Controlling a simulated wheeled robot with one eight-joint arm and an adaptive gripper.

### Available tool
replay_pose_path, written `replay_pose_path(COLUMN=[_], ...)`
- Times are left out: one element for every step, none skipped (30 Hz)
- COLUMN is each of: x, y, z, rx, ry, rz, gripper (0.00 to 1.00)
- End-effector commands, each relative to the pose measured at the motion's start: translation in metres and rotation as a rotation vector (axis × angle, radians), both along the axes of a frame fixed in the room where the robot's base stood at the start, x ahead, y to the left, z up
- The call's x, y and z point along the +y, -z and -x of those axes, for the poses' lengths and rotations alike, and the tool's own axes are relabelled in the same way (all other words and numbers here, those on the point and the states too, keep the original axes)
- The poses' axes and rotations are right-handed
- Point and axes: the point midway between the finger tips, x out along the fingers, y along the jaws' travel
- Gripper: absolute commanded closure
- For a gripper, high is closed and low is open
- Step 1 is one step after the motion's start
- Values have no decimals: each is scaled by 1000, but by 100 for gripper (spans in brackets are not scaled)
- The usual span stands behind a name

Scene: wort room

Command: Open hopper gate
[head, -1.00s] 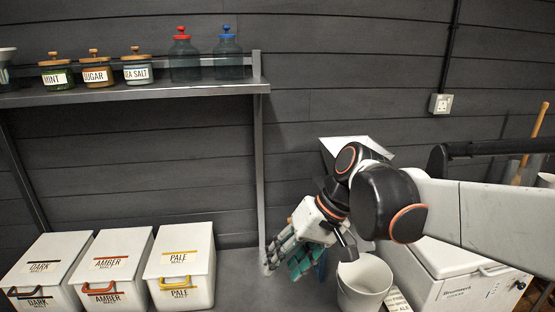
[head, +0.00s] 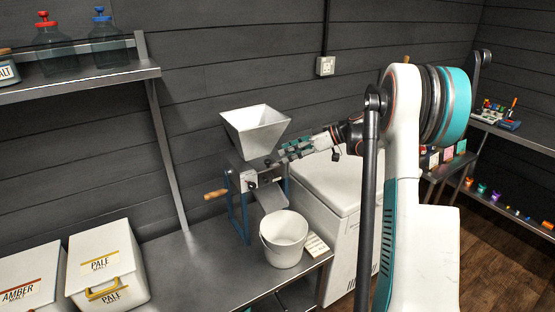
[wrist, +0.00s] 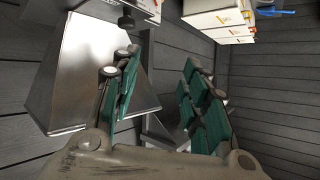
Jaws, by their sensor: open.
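A grain mill with a white square hopper (head: 256,128) stands at the back of the steel bench in the head view. Its grey body (head: 258,176) sits on blue legs, and a sloping chute (head: 272,199) points to a white bucket (head: 284,238). In the wrist view the hopper (wrist: 80,75) fills the left side, with a dark knob (wrist: 127,22) near the top. My gripper (head: 288,152) is beside the mill's right side, just below the hopper rim. It is open and empty in the wrist view (wrist: 162,62). I cannot tell the gate's position.
A wooden crank handle (head: 216,194) sticks out left of the mill. A white chest (head: 325,188) stands to the right of the bench. Malt bins (head: 108,260) stand at the left. A shelf with jars (head: 80,78) hangs above them. Bare bench (head: 190,265) lies between bins and bucket.

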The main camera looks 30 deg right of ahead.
Motion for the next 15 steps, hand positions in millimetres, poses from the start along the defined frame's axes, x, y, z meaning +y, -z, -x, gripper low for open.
replay_pose_path(x=[-22, -31, -42, -49, -54, -61, -64, -66, -67, -67, -66, -64, -62, -59, -54], y=[5, 8, 11, 13, 15, 17, 18, 19, 20, 21, 22, 24, 25, 27, 29], z=[-2, -2, -2, -3, -3, -3, -2, -2, -3, -4, -5, -7, -9, -12, -16], rx=[-45, -70, -99, -118, -133, -151, -160, -168, -174, -177, -180, -180, -179, -179, -178], ry=[3, 2, 1, 1, -1, -1, -1, -1, -2, -2, -3, -3, -4, -4, -5], rz=[10, 17, 24, 28, 34, 39, 43, 45, 47, 48, 48, 49, 49, 49, 48], gripper=[59, 59, 59, 59, 59, 59, 59, 59, 59, 59, 59, 59, 59, 59, 59])
